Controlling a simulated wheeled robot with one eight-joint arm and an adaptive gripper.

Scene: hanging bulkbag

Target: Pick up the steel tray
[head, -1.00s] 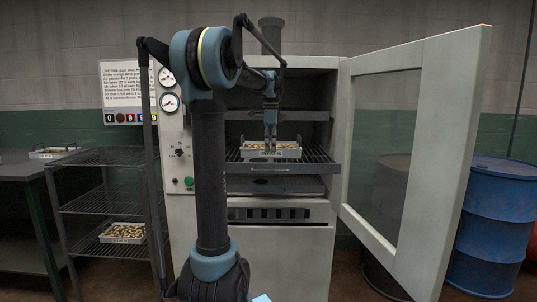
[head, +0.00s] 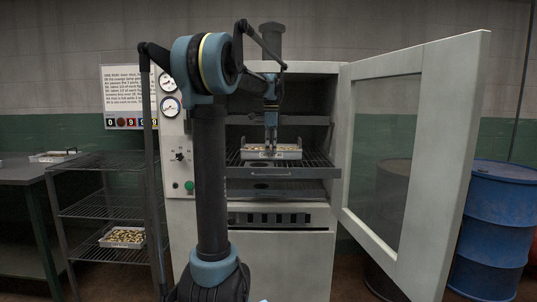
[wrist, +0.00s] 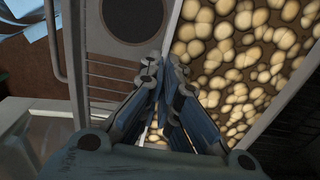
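The steel tray (head: 286,155) is a shallow grey tray full of small rounded pale-brown pieces. It is at the pulled-out wire rack of the open oven. I cannot tell whether its base touches the rack. In the wrist view the tray (wrist: 171,30) fills the right side, with its near wall running down the middle. My gripper (head: 270,151) points down at the tray's front left part. In the wrist view the fingers of my gripper (wrist: 164,62) are close together on both sides of that wall, pinching it. The lower part of the wall is hidden by the fingers.
The oven door (head: 428,140) stands open on the right, close to the rack (head: 315,165). A blue drum (head: 490,225) is beyond it. A wire shelf unit (head: 105,210) on the left holds another filled tray (head: 122,245). A table (head: 25,172) is at the far left.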

